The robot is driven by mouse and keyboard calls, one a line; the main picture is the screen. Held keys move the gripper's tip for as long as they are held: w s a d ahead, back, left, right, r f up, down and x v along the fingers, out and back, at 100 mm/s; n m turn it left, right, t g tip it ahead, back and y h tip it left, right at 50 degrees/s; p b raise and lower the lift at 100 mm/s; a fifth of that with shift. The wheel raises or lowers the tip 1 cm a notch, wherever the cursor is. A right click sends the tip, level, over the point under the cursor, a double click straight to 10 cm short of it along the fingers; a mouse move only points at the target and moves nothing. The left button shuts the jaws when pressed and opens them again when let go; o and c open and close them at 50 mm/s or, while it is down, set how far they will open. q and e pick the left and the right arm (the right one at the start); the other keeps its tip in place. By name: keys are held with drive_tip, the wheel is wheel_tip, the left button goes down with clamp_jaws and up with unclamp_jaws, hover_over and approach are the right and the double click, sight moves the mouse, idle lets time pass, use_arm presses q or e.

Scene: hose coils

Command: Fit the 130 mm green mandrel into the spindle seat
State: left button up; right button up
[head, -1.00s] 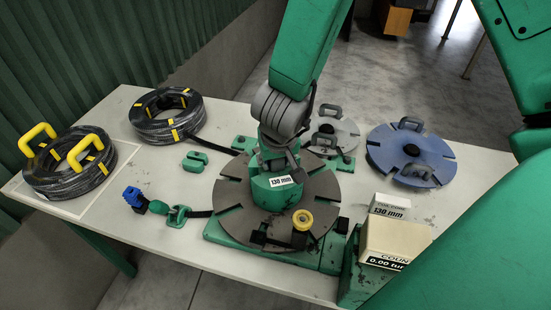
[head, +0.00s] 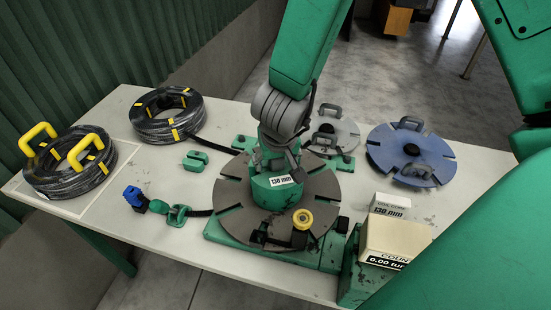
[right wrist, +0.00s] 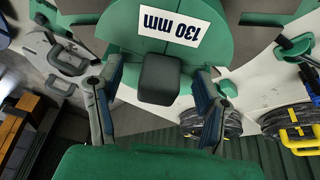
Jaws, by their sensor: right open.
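The green mandrel (head: 272,194) with a white "130 mm" label stands upright at the middle of the dark slotted round plate (head: 232,222). The spindle seat under it is hidden, so I cannot tell how deep it sits. In the right wrist view the mandrel (right wrist: 205,60) fills the top centre, with a dark block-shaped knob (right wrist: 159,80) on it. My right gripper (head: 278,152) is over the mandrel's top. Its fingers (right wrist: 158,88) are open, one on each side of the knob, with gaps visible. My left gripper is not in view.
Two black hose coils (head: 166,116) (head: 68,166) lie at the left. A blue slotted disc (head: 411,152) and a grey disc (head: 345,133) lie behind right. A cream counter box (head: 396,240) stands right of the plate.

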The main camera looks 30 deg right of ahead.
drive_tip(key=shift+r, duration=0.15)
drive_tip(key=shift+p+v, duration=2.15)
drive_tip(key=shift+s+r, duration=0.1)
drive_tip(key=shift+r, duration=0.25)
drive_tip(key=v, duration=1.1)
